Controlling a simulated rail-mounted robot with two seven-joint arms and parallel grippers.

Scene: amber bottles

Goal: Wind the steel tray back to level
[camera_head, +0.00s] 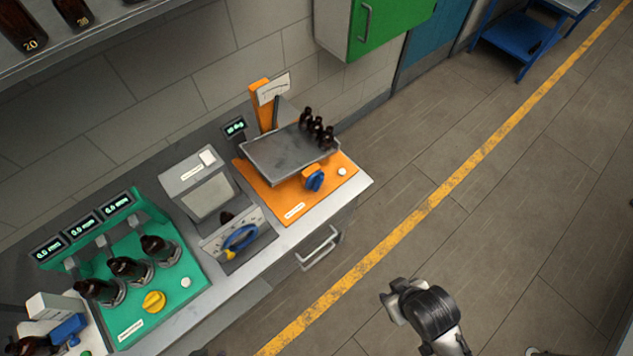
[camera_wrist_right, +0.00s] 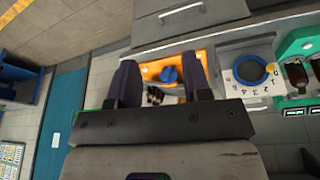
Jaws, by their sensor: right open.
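The steel tray (camera_head: 280,154) sits on the orange station (camera_head: 345,172) on the bench and looks tilted. Dark amber bottles (camera_head: 317,128) stand bunched at its right end. A blue knob (camera_head: 314,181) is on the station's front, below the tray edge. A small display (camera_head: 235,127) stands behind it, its reading too small to be sure of. My right gripper (camera_head: 388,293) is open and empty over the floor, well to the right of the bench. In the right wrist view, the blue knob (camera_wrist_right: 168,75) shows between the open fingers (camera_wrist_right: 161,72), some distance away. My left gripper is not in view.
Left of the station is a grey unit with a blue dial handle (camera_head: 240,237). Further left is a green station (camera_head: 185,284) with bottles and a yellow knob. A drawer handle (camera_head: 318,248) juts from the bench front. A green wall cabinet (camera_head: 385,22) hangs behind. The floor is clear.

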